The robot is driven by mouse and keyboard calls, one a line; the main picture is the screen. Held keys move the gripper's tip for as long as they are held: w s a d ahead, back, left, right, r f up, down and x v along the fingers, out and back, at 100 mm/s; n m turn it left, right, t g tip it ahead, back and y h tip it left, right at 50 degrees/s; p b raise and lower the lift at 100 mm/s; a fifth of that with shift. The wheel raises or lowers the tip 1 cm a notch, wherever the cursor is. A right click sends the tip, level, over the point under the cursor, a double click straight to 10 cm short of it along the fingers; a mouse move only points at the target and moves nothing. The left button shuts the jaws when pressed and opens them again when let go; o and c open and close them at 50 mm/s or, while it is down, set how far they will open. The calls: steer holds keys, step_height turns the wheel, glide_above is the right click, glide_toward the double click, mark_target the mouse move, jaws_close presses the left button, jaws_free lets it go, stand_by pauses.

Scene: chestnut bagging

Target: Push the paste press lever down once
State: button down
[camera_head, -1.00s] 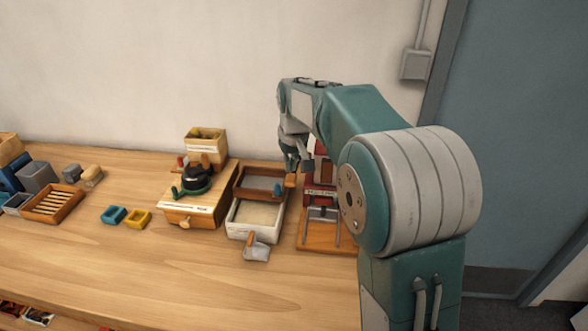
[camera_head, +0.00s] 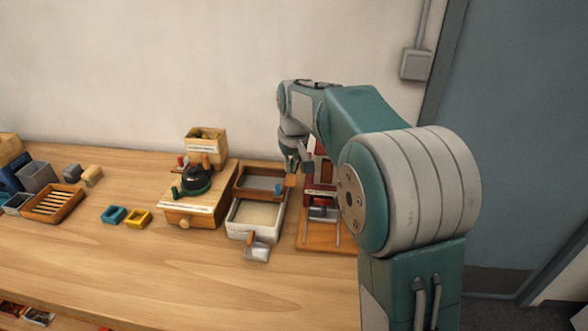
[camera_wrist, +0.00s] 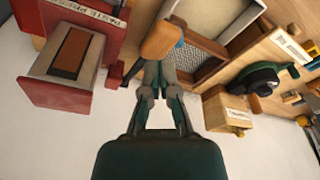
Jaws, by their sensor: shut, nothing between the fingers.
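The paste press (camera_head: 320,192) is the red frame on a wooden base, at the right of the bench and partly hidden behind my arm. In the wrist view its red body and label (camera_wrist: 92,12) are at the upper left. The lever's orange-brown wooden handle (camera_wrist: 161,40) shows just beyond my fingertips in the wrist view. The handle also shows in the head view (camera_head: 291,180), just below my gripper. My gripper (camera_wrist: 158,68) is shut and empty, with its tips at or very near the handle; I cannot tell whether they touch.
Left of the press stand a brown tray (camera_head: 262,171) and a white tray (camera_head: 234,228), with a scoop (camera_head: 257,249) in front. Further left is a wooden box with a black-and-green device (camera_head: 196,180). The front of the bench (camera_head: 190,280) is clear.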

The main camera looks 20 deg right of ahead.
mark_target(291, 179)
steer(key=shift+s+f, duration=0.1)
steer(key=shift+f, duration=0.85)
steer(key=shift+f, duration=1.2)
steer(key=shift+s+f, duration=0.25)
steer(key=shift+f, duration=0.85)
steer(key=shift+s+a+f, duration=0.1)
steer(key=shift+s+f, duration=0.05)
steer(key=shift+f, duration=0.95)
